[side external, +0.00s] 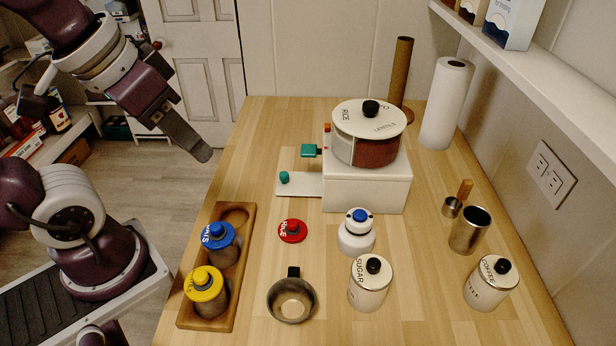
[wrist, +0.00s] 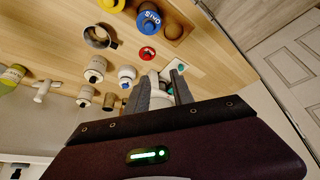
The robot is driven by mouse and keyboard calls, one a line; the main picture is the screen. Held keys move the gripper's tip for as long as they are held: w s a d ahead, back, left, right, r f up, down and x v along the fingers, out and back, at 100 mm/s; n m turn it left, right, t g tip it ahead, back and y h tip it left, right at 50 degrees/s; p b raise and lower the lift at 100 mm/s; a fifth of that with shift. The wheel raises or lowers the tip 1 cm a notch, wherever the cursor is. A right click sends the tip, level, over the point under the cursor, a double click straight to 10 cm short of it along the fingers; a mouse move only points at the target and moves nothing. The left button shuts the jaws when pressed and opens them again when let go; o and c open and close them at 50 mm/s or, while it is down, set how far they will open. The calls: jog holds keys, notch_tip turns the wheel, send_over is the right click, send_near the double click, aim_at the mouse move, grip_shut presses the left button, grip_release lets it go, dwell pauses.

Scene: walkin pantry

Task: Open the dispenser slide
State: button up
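The dispenser is a white box (side external: 365,190) carrying a round drum (side external: 375,150) lettered RICE and LENTILS, with a black knob on its lid. A teal square handle (side external: 310,151) sticks out from its left side. Below it, a flat white plate (side external: 300,185) with a teal knob (side external: 284,177) extends left over the table. Which part is the slide is not labelled. My gripper (side external: 205,154) is raised left of the table, apart from the dispenser. In the wrist view my gripper (wrist: 163,84) has its fingers apart with nothing held; they partly hide the dispenser.
A wooden rack (side external: 190,318) with blue-lidded (side external: 220,240) and yellow-lidded (side external: 206,290) jars stands front left.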

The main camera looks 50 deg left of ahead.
jog(key=w+a+f+n+g, duration=0.2)
jog(key=w+n, duration=0.1)
jog(key=w, duration=0.6)
jog(key=n+g, duration=0.3)
jog(key=n, duration=0.2)
send_over(284, 174)
notch_tip(284, 174, down, 12)
jog(key=shift+f, duration=0.1)
notch_tip(284, 174, down, 7)
grip_shut()
